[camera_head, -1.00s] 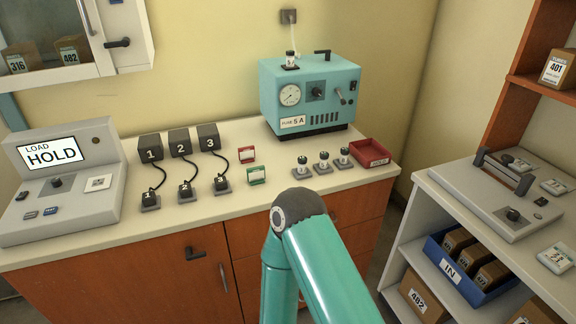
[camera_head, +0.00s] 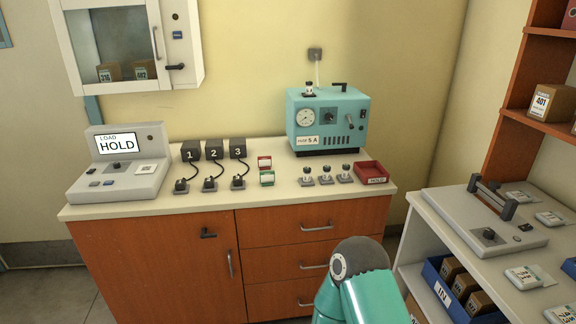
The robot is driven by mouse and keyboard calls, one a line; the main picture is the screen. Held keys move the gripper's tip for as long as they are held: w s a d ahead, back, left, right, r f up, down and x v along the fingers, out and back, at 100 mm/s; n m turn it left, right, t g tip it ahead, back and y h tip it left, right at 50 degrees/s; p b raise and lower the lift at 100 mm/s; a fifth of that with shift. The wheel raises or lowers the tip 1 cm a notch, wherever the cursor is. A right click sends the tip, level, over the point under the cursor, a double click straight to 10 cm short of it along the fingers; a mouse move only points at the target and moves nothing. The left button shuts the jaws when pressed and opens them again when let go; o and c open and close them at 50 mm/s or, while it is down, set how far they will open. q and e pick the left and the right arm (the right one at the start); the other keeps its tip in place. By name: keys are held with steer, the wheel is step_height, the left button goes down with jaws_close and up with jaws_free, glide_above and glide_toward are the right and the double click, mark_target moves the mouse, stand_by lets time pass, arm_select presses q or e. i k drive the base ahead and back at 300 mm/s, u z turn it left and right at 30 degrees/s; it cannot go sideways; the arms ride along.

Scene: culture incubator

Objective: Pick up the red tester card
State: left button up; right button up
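The red tester card (camera_head: 264,162) lies on the cream counter (camera_head: 130,208), just behind a green card (camera_head: 267,178). It is small, with a white label face. It sits right of the black block marked 3 and its cable. A teal arm link of mine rises at the bottom of the view, in front of the drawers and well short of the card. Neither gripper shows in the view.
Blocks 1, 2 and 3 (camera_head: 238,149) with cabled plugs stand left of the cards. Several small knobbed pieces (camera_head: 325,175) and a red bin (camera_head: 371,173) are to the right. A teal machine (camera_head: 327,121) stands behind.

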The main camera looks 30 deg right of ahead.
mark_target(264, 163)
steer(key=z, duration=0.2)
steer(key=i, duration=0.9)
